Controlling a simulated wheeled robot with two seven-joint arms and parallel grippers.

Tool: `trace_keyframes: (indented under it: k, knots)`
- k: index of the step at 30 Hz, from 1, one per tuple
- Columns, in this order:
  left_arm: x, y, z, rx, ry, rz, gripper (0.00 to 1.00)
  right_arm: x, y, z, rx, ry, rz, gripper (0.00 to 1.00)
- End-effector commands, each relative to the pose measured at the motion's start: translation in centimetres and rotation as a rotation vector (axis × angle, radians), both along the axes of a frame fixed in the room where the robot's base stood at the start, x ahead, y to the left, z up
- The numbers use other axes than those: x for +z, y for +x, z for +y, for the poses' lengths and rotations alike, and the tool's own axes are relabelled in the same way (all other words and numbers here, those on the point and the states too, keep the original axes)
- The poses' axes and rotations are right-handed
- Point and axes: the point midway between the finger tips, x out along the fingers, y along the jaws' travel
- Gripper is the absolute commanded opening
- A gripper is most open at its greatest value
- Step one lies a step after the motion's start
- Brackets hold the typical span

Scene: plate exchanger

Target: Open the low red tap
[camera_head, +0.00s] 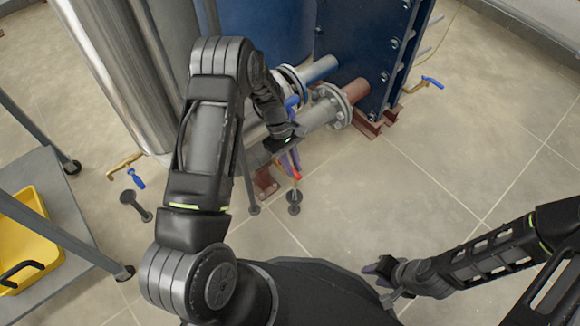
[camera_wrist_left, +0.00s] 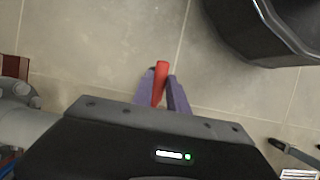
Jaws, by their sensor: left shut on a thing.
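The low red tap handle (camera_head: 297,176) shows below the grey flanged pipe (camera_head: 318,113) in the head view, partly hidden by my left gripper. My left gripper (camera_head: 291,163) reaches down beside the pipe. In the left wrist view the red handle (camera_wrist_left: 161,76) stands between the two purple fingers of my left gripper (camera_wrist_left: 164,88), which are shut on it. The tap's body is hidden. My right gripper (camera_head: 376,267) is low at the right, away from the tap; its finger opening is not clear.
A blue plate exchanger (camera_head: 358,45) stands behind the pipes. Blue-handled taps are at the right (camera_head: 432,82) and left (camera_head: 138,182). A steel tank (camera_head: 125,60) and a cart with a yellow tray (camera_head: 50,250) are at left. The floor at right is clear.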

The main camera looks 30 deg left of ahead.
Motion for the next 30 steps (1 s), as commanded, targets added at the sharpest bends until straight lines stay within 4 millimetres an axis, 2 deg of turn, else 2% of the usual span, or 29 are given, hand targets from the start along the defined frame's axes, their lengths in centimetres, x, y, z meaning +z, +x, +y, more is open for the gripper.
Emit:
trace_keyframes:
  k: [11, 12, 20, 30]
  knots:
    - [0.04, 0.22, -0.03, 0.011, 0.000, -0.003, 0.00, 0.02, 0.00, -0.01, 0.000, 0.000, 0.000, 0.36]
    - [0.04, 0.23, -0.03, 0.011, 0.000, -0.003, 0.19, 0.02, 0.00, -0.01, 0.000, 0.000, 0.000, 0.36]
    - [0.02, 0.14, -0.02, 0.009, 0.000, -0.002, 0.41, 0.02, 0.00, -0.01, 0.000, 0.000, 0.000, 0.36]
    - [0.40, 0.11, -0.01, 0.007, 0.000, -0.002, 0.41, 0.21, -0.01, 0.00, 0.000, 0.000, 0.000, 0.36]
